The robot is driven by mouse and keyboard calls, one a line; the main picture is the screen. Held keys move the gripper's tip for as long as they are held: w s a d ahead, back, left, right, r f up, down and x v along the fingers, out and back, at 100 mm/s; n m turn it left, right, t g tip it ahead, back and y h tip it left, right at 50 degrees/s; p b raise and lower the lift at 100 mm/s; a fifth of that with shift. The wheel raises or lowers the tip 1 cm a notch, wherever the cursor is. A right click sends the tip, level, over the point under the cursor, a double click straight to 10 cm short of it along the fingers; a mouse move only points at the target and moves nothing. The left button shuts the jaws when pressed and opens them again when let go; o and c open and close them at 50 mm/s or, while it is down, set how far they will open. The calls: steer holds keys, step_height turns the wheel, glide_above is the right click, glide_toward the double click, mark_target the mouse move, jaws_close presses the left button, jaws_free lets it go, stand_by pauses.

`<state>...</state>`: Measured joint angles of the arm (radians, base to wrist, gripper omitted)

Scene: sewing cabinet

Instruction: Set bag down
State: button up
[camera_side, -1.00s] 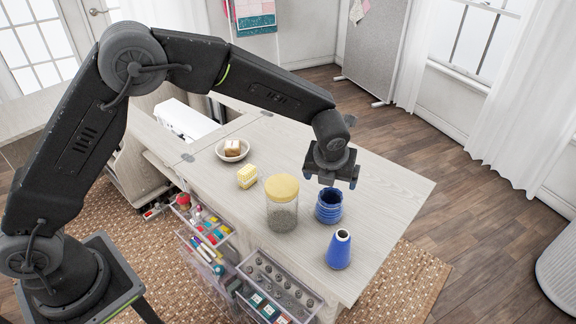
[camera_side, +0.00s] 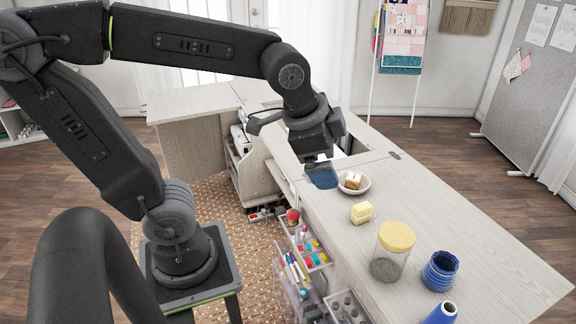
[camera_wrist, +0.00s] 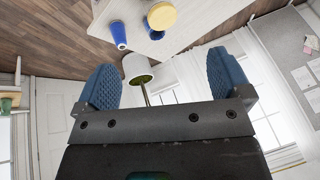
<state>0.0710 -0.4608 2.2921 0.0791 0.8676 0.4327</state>
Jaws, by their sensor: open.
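My gripper (camera_side: 322,172) is in the side view, above the left edge of the table near the bowl. Its blue finger pads stand wide apart in the wrist view (camera_wrist: 165,78), with nothing held between them. I cannot make out a bag in either view. A white bowl (camera_side: 365,187) holding a small brown and white item (camera_side: 353,180) sits just right of my gripper.
The pale wooden table (camera_side: 475,220) also carries a yellow block (camera_side: 361,212), a yellow-lidded jar (camera_side: 390,268), a ribbed blue container (camera_side: 439,270) and a blue cone (camera_side: 441,314). Clear drawers (camera_side: 309,250) jut from its left side. Its right side is free.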

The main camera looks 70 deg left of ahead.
steer(key=s+f+n, duration=0.1)
steer(key=s+n, duration=0.5)
steer(key=shift+s+a+f, duration=0.15)
steer(key=shift+s+a, duration=0.15)
steer(key=shift+a, duration=0.1)
